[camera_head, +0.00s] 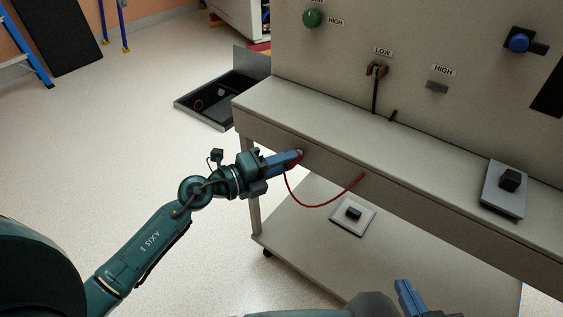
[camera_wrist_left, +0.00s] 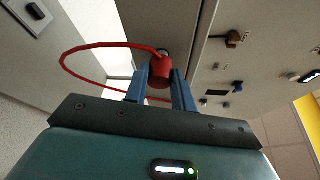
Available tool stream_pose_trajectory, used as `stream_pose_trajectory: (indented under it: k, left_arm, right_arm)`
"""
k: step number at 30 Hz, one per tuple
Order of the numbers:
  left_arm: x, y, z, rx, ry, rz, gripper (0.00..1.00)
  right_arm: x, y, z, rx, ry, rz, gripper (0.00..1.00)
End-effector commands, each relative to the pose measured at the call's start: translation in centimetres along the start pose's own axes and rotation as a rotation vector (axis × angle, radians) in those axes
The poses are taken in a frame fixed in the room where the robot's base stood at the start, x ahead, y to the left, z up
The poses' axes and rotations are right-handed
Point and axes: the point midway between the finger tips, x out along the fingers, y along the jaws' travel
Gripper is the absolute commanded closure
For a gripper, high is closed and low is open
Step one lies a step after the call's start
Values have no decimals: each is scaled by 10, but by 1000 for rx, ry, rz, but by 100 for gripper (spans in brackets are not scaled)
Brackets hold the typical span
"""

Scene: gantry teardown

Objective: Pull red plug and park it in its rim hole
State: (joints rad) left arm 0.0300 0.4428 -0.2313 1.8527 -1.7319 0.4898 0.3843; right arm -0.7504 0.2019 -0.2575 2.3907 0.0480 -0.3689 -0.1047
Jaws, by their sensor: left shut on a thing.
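The red plug (camera_wrist_left: 160,70) sits between the blue fingers of my left gripper (camera_wrist_left: 160,85) in the left wrist view. In the head view my left gripper (camera_head: 290,159) is shut on the red plug (camera_head: 299,155) at the front rim of the bench (camera_head: 340,166), near its left end. A red cable (camera_head: 320,205) hangs in a loop from the plug to a point further right on the rim. The plug's front end is against or very close to the rim; I cannot tell if it is seated in a hole. My right gripper (camera_head: 410,298) shows only partly at the bottom edge.
The upright panel carries a green knob (camera_head: 312,18), a brown plug with a dark cable (camera_head: 376,70), and a blue knob (camera_head: 519,43). A grey plate with a black block (camera_head: 503,190) lies on the bench. A lower shelf (camera_head: 330,265) holds another plate. A black tray (camera_head: 222,98) lies behind.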

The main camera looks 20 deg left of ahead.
Motion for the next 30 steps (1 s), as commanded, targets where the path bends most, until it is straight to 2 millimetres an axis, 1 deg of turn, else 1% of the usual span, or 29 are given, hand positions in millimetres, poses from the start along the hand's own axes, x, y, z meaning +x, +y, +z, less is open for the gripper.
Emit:
stream_pose_trajectory:
  k: [5,11,12,18,21,30]
  left_arm:
    - [1,0,1,0,-1,-1,100]
    - [9,0,4,0,-2,-1,100]
    - [10,0,4,0,-1,-1,73]
    - [9,0,4,0,-1,0,57]
    - [9,0,4,0,-1,0,49]
    - [9,0,4,0,-1,0,49]
  right_arm:
    - [0,0,0,0,0,0,100]
    - [-1,0,-1,1,-2,-1,100]
    - [-2,-1,-1,2,-4,-1,100]
    - [-3,-1,2,4,-10,-2,100]
    - [-3,-2,3,5,-12,-2,100]
    - [-3,-1,2,15,-6,-1,100]
